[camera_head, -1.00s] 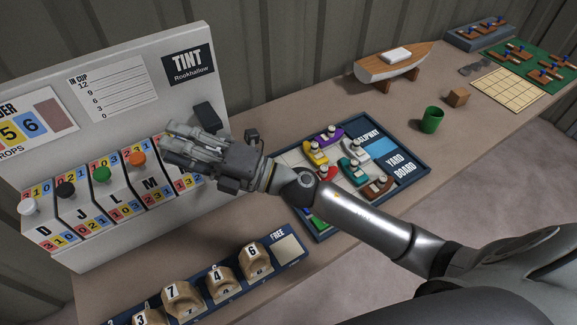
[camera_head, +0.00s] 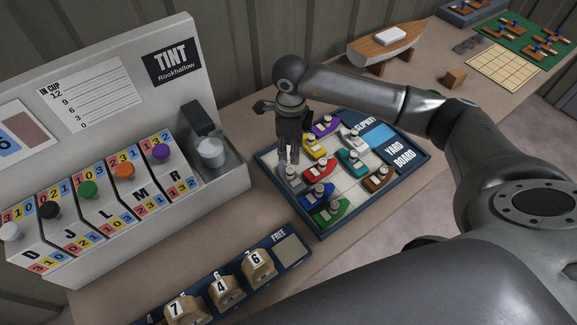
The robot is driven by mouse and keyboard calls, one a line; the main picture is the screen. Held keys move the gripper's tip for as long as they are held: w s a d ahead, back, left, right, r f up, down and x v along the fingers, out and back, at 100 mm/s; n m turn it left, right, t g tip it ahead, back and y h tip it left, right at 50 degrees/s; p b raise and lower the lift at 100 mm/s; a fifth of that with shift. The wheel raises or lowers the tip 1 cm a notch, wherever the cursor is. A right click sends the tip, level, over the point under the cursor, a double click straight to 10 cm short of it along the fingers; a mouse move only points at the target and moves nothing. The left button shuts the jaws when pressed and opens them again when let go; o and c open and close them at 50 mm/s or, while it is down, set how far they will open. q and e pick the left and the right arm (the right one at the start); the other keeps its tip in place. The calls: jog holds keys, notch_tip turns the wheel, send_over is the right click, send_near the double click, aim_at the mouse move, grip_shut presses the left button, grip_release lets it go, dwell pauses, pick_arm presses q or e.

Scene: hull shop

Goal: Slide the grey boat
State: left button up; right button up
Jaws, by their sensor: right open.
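The grey boat (camera_head: 293,181) sits at the left edge of the yard board (camera_head: 329,231), a tray with a dark blue rim, in the head view. My right gripper (camera_head: 289,161) points down just above the grey boat's post, its fingers open. I cannot tell whether the fingers touch the post. The gripper and wrist hide part of the board's upper left. My left gripper is not in view.
Around the grey boat are the yellow boat (camera_head: 315,148), blue boat (camera_head: 318,195) and green boat (camera_head: 330,212). Purple (camera_head: 325,126), pale (camera_head: 353,141), teal (camera_head: 352,163) and brown (camera_head: 378,181) boats fill other squares. The tint machine (camera_head: 200,92) stands left; numbered blocks (camera_head: 222,291) lie in front.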

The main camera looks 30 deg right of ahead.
aim_at(290, 169)
notch_tip(290, 169, down, 9)
jog(key=shift+s+a+r+p, duration=0.1)
jog(key=shift+r+p, duration=0.05)
jog(key=shift+p, duration=1.05)
jog(key=shift+f, duration=0.85)
jog(key=shift+c, duration=0.3)
grip_shut()
